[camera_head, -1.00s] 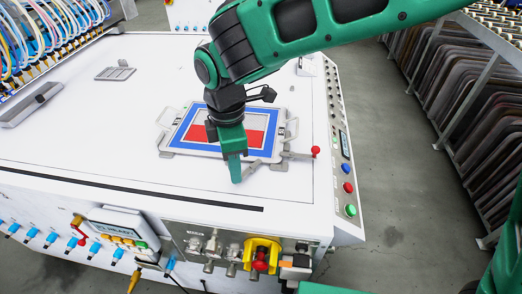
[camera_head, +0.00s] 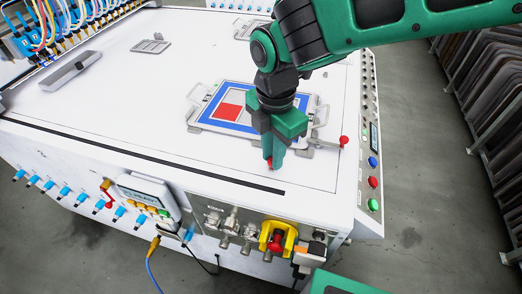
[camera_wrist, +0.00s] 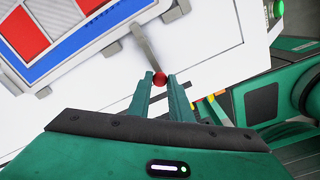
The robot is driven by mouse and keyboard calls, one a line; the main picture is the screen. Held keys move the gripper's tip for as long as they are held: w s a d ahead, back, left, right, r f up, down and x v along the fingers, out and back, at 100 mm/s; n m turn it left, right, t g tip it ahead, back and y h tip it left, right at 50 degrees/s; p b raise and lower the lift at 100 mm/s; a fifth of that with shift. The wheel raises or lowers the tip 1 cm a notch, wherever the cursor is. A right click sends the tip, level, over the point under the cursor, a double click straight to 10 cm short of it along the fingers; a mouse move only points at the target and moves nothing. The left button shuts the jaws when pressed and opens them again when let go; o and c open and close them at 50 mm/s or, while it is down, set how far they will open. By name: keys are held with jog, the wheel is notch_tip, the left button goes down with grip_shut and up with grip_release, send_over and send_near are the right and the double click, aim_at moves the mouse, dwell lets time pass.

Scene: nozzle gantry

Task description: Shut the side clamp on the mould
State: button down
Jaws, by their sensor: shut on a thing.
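The mould (camera_head: 232,127) is a flat plate with a blue border and red and white fields, in a grey frame on the white table. A clamp with a grey lever (camera_wrist: 145,45) and a red ball knob (camera_wrist: 159,79) is at its edge. My gripper (camera_wrist: 161,80) is shut on this knob, which sits between the fingertips. In the head view my gripper (camera_head: 271,161) points down at the mould's front edge, with a bit of red at its tip. It hides part of the mould and lever. Another red knob (camera_head: 344,140) on a lever is at the mould's right.
The white table (camera_head: 110,100) is mostly clear. A grey bar (camera_head: 72,72) and a small grey plate (camera_head: 150,46) lie at the left. Buttons (camera_head: 373,182) line the right edge; fittings and a yellow-and-red switch (camera_head: 277,238) are on the front.

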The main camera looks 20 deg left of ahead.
jog(key=shift+w+r, duration=0.1)
jog(key=shift+w, duration=0.05)
jog(key=c, duration=1.6)
grip_release()
notch_tip(320, 180, up, 11)
jog(key=shift+f, duration=0.15)
